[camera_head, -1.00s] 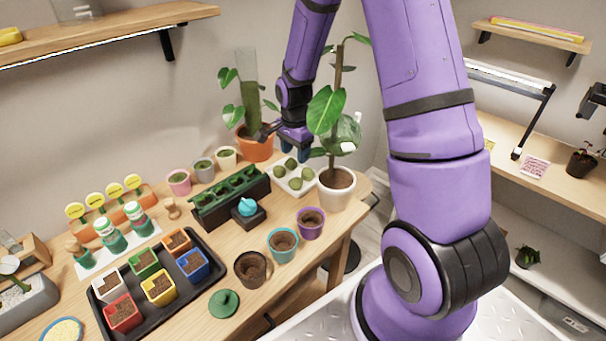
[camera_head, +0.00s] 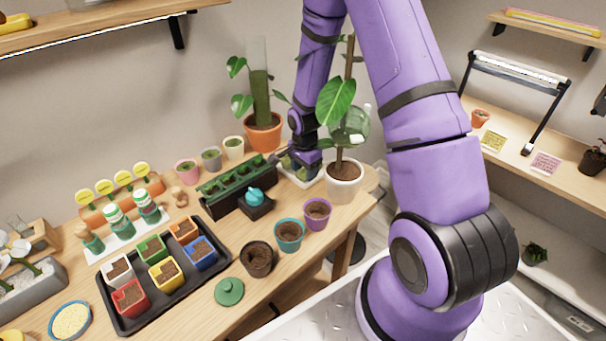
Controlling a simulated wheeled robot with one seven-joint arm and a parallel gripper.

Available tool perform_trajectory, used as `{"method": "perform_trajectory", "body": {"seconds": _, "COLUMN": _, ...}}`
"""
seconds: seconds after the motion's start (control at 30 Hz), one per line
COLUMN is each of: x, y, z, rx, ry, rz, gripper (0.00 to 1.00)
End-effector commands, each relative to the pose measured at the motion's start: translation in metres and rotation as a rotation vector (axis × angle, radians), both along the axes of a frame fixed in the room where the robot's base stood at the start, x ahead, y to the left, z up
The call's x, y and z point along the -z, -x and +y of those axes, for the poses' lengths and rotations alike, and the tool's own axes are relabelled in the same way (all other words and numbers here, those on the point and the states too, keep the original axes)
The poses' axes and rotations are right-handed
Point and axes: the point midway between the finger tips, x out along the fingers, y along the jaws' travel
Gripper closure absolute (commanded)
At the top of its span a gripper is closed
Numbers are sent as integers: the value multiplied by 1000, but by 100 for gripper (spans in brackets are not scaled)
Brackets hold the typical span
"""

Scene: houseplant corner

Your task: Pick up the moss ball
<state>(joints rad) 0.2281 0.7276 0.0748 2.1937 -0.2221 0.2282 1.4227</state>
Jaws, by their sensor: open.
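The moss balls sit in a white tray (camera_head: 303,184) near the back right of the wooden table, beside the large plant in the white pot. My gripper (camera_head: 300,168) is low over this tray, with its open fingers among or just above the moss balls. The gripper and wrist cover most of the tray, so the moss balls are largely hidden. I cannot tell whether a finger touches a ball or whether one lies between the fingers.
The white-potted plant (camera_head: 343,186) stands close to the right of my gripper. A terracotta-potted plant (camera_head: 262,135) stands behind it to the left. A dark green long planter (camera_head: 238,187) is left of the tray. Purple (camera_head: 317,213) and teal (camera_head: 289,235) pots stand in front.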

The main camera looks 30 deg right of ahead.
Motion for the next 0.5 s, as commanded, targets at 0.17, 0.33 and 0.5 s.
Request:
{"method": "perform_trajectory", "body": {"seconds": 0.17, "x": 7, "y": 0, "z": 0, "rx": 0, "ry": 0, "rz": -2, "gripper": 44}}
{"method": "perform_trajectory", "body": {"seconds": 0.33, "x": 6, "y": 0, "z": 0, "rx": 0, "ry": 0, "rz": -2, "gripper": 46}}
{"method": "perform_trajectory", "body": {"seconds": 0.5, "x": 6, "y": 0, "z": 0, "rx": 0, "ry": 0, "rz": -2, "gripper": 79}}
